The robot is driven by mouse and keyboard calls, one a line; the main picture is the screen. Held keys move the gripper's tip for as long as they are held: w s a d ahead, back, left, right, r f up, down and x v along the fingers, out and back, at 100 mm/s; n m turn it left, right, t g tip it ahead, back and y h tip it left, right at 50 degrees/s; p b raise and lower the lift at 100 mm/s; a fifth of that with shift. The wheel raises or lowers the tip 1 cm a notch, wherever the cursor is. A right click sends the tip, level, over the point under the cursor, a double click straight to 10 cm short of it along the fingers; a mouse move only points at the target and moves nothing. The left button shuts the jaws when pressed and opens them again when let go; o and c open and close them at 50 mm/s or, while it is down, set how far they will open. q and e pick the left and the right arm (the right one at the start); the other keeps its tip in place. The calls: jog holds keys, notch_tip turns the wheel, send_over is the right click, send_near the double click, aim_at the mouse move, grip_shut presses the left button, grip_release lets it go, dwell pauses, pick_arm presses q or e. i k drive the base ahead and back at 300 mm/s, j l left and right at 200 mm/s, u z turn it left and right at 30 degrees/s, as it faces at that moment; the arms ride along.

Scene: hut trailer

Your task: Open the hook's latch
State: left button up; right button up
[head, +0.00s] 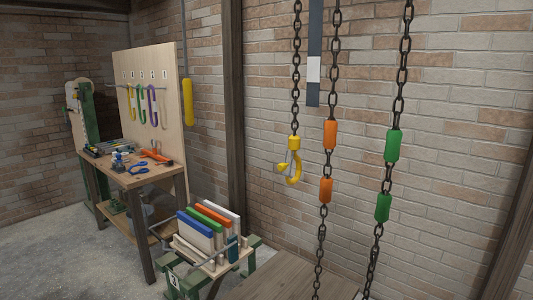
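A yellow hook (296,170) hangs from a dark chain (296,70) near the middle of the head view, in front of the brick wall. Its yellow top block joins the chain, and the hook's curve opens to the left. A thin grey latch (288,158) runs down across the hook's mouth. A small yellow piece (282,168) sticks out at the left by the latch. The latch is too small to tell surely whether it is open or shut. Neither of my grippers shows in this view.
Two more chains hang right of the hook, one with orange sleeves (330,135) and one with green sleeves (393,146). A wooden platform (290,277) lies below. A rack of coloured panels (208,228) and a workbench (136,176) with tools stand left.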

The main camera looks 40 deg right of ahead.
aim_at(281, 167)
jog(key=i+j+z, duration=0.2)
jog(key=i, duration=1.2)
jog(key=i+z, duration=0.75)
jog(key=z, duration=0.2)
